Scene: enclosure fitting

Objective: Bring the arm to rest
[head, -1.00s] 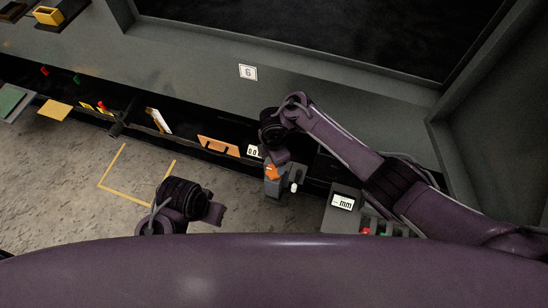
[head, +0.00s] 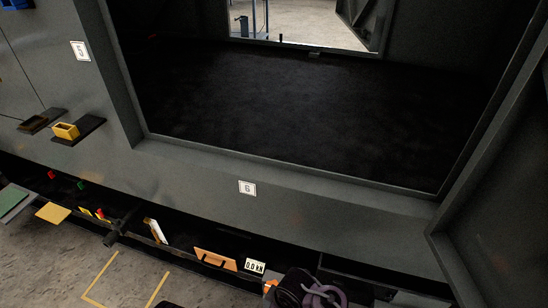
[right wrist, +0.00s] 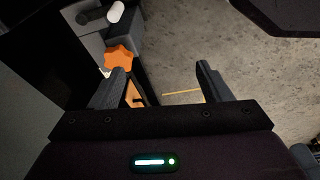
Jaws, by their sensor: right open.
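My right gripper (right wrist: 160,82) is open and empty in the right wrist view, its two fingers well apart. The left finger overlaps an orange knob (right wrist: 119,56) on a grey device in the picture; whether they touch I cannot tell. In the head view only the dark wrist part of my right arm (head: 308,290) shows at the bottom edge, and its jaws are hidden or out of frame. My left gripper is not recognisable in either view.
A force display (head: 254,266) and an orange handled panel (head: 214,259) sit along the dark trough. A white-edged piece (head: 156,231) and a yellow bin (head: 66,131) are farther left. Yellow floor marking (head: 101,281) lies below. A large dark window recess fills the middle.

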